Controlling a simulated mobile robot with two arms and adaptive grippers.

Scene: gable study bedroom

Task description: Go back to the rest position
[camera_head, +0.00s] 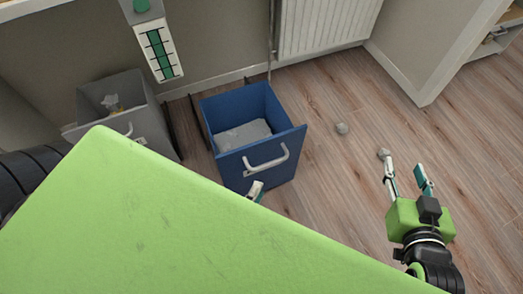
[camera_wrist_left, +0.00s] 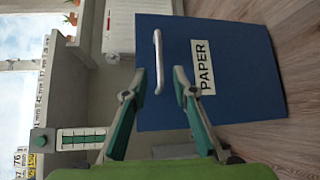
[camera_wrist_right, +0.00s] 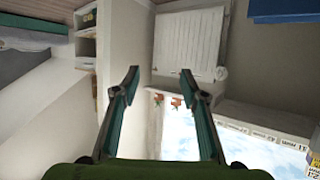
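My left gripper is mostly hidden in the head view behind a large green surface; only a fingertip shows below the blue drawer's handle. In the left wrist view the left gripper (camera_wrist_left: 159,75) is open and empty. It faces the blue drawer (camera_wrist_left: 235,70), labelled PAPER, with the white handle (camera_wrist_left: 157,60) appearing between its fingertips; contact cannot be told. The pulled-out blue drawer (camera_head: 232,168) also shows in the head view. My right gripper (camera_head: 405,170) is open and empty at the right; its view (camera_wrist_right: 158,75) shows nothing between the fingers.
A grey open bin or drawer (camera_head: 137,112) stands left of the blue one. Two small grey lumps (camera_head: 342,128) (camera_head: 383,154) lie on the wooden floor, one appearing near a right fingertip. A white radiator (camera_head: 325,25) is on the back wall. Floor at the right is mostly clear.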

